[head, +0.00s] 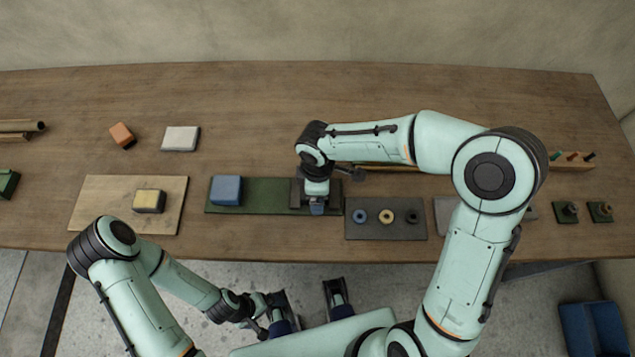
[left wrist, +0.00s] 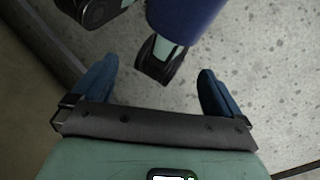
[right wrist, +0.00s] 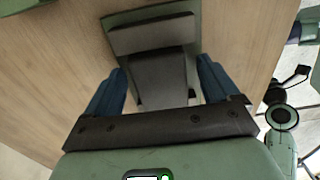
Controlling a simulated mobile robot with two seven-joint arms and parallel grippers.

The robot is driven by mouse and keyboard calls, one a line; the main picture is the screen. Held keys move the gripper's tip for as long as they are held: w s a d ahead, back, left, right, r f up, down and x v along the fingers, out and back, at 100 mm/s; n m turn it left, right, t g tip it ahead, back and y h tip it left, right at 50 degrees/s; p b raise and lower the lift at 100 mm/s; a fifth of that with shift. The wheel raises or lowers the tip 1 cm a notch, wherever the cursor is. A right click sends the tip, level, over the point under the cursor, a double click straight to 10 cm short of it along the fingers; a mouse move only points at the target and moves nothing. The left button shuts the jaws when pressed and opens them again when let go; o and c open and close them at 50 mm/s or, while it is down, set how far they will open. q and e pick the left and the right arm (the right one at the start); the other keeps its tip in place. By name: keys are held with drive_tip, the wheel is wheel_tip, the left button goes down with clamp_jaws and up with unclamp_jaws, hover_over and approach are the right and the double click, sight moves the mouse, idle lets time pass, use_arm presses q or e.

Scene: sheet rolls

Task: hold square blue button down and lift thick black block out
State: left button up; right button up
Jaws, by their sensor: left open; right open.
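The square blue button (head: 226,190) stands on the left part of a long green board (head: 258,195), with nothing on it. The thick black block (right wrist: 158,72) is at the board's right end, beside a dark upright bar (right wrist: 150,35); the head view mostly hides it behind my right gripper. My right gripper (head: 317,206) is over that end, pointing down. In the right wrist view its open fingers (right wrist: 162,92) are on either side of the block's near part, with visible gaps. My left gripper (head: 268,318) is low in front of the table, open and empty (left wrist: 155,95).
A beige board (head: 95,205) with a yellow-topped block (head: 149,201) lies left of the green board. A grey board (head: 385,230) with rings lies close on the right. An orange block (head: 122,135) and a white block (head: 181,138) lie behind. The table's back middle is clear.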

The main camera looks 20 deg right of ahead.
drive_tip(key=shift+f, duration=0.1)
drive_tip(key=c, duration=1.1)
use_arm(q)
clamp_jaws()
use_arm(e)
drive_tip(key=shift+c, duration=0.2)
idle(0.6)
